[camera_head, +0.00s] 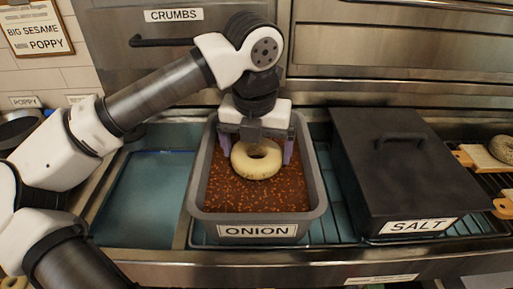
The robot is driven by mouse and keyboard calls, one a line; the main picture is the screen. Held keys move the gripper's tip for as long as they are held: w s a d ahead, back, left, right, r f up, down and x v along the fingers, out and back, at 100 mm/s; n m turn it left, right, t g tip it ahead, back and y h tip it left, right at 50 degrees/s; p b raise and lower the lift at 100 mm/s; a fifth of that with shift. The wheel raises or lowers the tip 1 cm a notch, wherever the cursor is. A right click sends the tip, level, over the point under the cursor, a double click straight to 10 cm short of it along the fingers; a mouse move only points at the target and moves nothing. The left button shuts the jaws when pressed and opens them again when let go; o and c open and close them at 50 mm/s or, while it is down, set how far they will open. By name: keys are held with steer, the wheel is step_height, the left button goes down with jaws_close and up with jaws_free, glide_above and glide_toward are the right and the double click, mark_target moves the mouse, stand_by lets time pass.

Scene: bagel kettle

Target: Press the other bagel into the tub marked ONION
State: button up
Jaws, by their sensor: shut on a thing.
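The tub marked ONION (256,231) is a grey open tub in the middle of the view, filled with a reddish-brown layer dotted with light flecks (225,192). A pale, plain bagel (257,172) is at my gripper (258,158), inside the tub's outline. My gripper points down over the tub and is shut on this bagel, with a purple finger on each side. I cannot tell whether the bagel's underside touches the flecks. A second, seeded bagel (502,149) lies at the far right on a wooden board.
A black lidded box marked SALT (395,180) stands close to the tub's right. A teal tray (150,195) is at the left, with my arm above it. A drawer marked CRUMBS (125,40) is behind. A sign (35,28) reads BIG SESAME and POPPY.

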step_height(320, 180, up, 9)
steer(key=p, duration=0.5)
stand_by(0.3)
stand_by(0.6)
